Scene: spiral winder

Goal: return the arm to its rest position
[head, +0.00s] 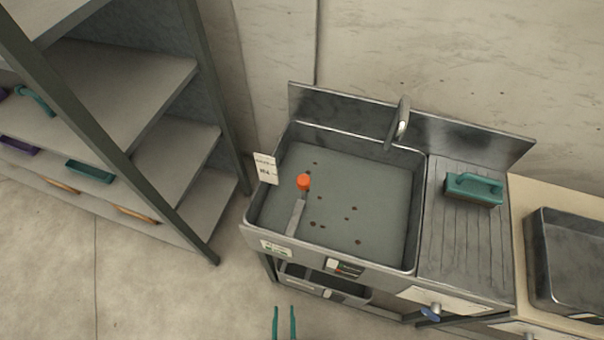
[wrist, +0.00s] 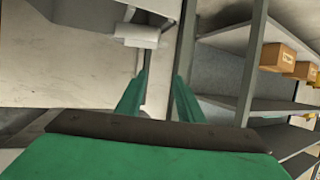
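My gripper (head: 284,322) shows at the bottom edge of the head view as two thin green fingers, spread apart with nothing between them. It is over the floor, in front of the sink and apart from it. In the wrist view, the two green fingers (wrist: 160,98) point away from the camera with a clear gap between them. The rest of my arm is outside the head view.
A metal sink (head: 335,205) holds an orange-topped object (head: 304,183) and dark spots. A teal brush (head: 473,189) lies on the drainboard (head: 455,245). A metal tray (head: 575,262) stands at right. Shelving (head: 200,150) stands at left. Open floor (head: 150,290) lies between.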

